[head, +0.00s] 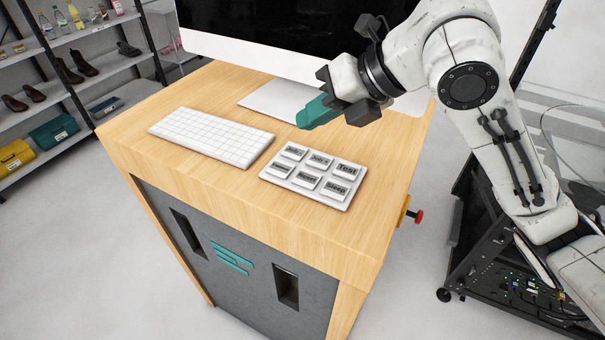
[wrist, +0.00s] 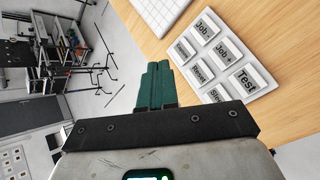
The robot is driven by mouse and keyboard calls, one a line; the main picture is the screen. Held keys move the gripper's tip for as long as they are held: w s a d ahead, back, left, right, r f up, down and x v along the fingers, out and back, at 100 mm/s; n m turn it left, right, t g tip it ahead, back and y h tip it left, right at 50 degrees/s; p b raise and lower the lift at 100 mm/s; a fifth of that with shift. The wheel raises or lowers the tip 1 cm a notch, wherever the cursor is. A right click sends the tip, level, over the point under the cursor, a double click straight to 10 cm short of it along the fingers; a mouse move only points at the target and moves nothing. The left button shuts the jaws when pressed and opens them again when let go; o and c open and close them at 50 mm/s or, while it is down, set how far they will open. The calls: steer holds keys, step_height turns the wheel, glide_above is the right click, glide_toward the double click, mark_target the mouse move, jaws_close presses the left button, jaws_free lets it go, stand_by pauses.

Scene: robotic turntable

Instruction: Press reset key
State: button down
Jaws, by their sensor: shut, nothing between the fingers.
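The white key panel (head: 341,204) lies on the wooden desk and carries several labelled keys in two rows. The Reset key (head: 307,178) is the middle one of the row nearer the desk's front edge. In the wrist view the Reset key (wrist: 199,73) shows right of the fingers, between two other keys. My gripper (head: 304,120) has teal fingers, shut and empty. It is in the air above the desk, behind the panel in the head view and not touching any key. The finger tips also show in the wrist view (wrist: 158,70).
A white keyboard (head: 212,136) lies left of the panel. A large monitor (head: 270,40) on a stand is at the back of the desk (head: 340,235). A red knob (head: 419,216) sticks out from the desk's right side. Bare wood surrounds the panel.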

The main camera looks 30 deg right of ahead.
steer(key=shift+f, duration=0.1)
steer(key=b, duration=0.5)
glide_above(313, 178)
step_height(313, 178, down, 7)
steer(key=shift+f, duration=0.15)
steer(key=shift+f+b, duration=0.6)
steer(key=shift+f, duration=0.1)
steer(key=shift+f, duration=0.2)
stand_by(1.1)
steer(key=shift+a+f+b, duration=0.1)
steer(key=shift+f+b, duration=0.1)
steer(key=shift+b, duration=0.45)
steer(key=shift+f+b, duration=0.4)
steer(key=shift+b, duration=0.1)
stand_by(0.5)
steer(key=shift+r, duration=0.2)
steer(key=shift+r+p, duration=0.45)
steer(key=shift+r, duration=0.2)
steer(key=shift+r, duration=0.1)
